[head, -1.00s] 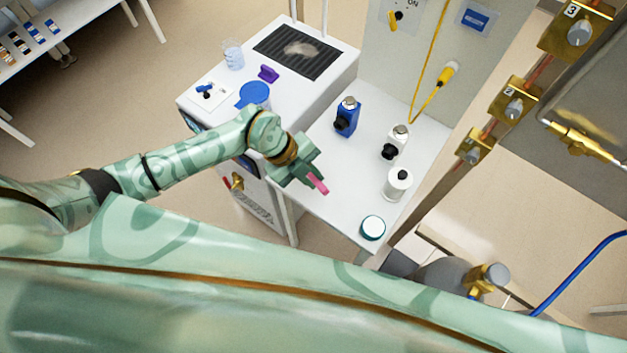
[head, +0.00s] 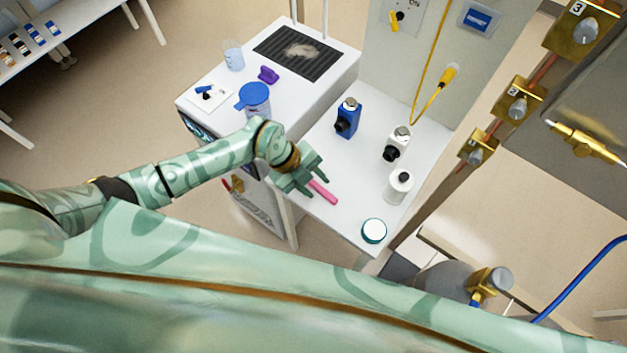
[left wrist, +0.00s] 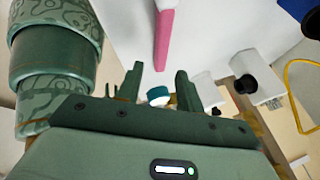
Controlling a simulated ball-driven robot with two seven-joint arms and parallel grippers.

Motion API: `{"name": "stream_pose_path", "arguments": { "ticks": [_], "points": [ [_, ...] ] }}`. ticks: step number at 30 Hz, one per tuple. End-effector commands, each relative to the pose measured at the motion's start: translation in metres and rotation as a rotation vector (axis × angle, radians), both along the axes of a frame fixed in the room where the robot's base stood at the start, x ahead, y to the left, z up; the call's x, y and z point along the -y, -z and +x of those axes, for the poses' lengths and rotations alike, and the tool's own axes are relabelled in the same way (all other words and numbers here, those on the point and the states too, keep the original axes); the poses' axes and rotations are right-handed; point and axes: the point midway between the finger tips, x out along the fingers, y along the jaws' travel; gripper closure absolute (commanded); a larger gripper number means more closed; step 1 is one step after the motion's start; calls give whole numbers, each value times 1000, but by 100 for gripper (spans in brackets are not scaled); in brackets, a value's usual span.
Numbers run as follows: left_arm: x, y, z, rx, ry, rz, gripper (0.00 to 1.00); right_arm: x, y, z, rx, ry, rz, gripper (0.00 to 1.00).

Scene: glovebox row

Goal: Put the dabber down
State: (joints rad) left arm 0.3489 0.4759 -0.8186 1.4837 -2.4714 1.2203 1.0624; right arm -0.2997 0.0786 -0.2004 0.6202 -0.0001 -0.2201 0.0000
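The dabber (head: 323,193), a pink stick, lies on the white bench top (head: 345,210) near its left edge. My left gripper (head: 314,181) is just up and to the left of it in the head view, fingers spread. In the left wrist view the pink dabber (left wrist: 164,32) reaches down from the top edge, its near end by the gap between the open fingertips (left wrist: 160,72), with no finger closed on it. My right gripper is not in view.
A white cabinet with a blue-lidded cup (head: 256,97) adjoins at left. Bench space around the dabber is clear.

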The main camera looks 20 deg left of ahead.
Motion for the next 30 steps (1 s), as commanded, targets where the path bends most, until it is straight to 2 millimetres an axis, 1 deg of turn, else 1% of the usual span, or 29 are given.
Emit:
{"name": "stream_pose_path", "arguments": {
  "ticks": [2, 5, 8, 15, 19, 24, 30],
  "points": [
    [0, -1, 0, 0, 0, 0, 63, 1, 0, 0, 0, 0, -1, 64],
    [-3, -8, 0, 2, 0, 0, 63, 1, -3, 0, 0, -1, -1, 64],
    [-12, -23, -1, 2, 0, 1, 63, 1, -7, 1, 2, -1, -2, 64],
    [-42, -71, -4, 3, 1, 2, 63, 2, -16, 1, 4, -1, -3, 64],
    [-54, -90, -6, 1, 0, 3, 63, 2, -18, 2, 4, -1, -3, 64],
    [-61, -103, -7, 1, 1, 0, 63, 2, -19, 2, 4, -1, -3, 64],
    [-62, -104, -8, 0, 0, 0, 63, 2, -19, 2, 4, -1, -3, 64]
  ]
}}
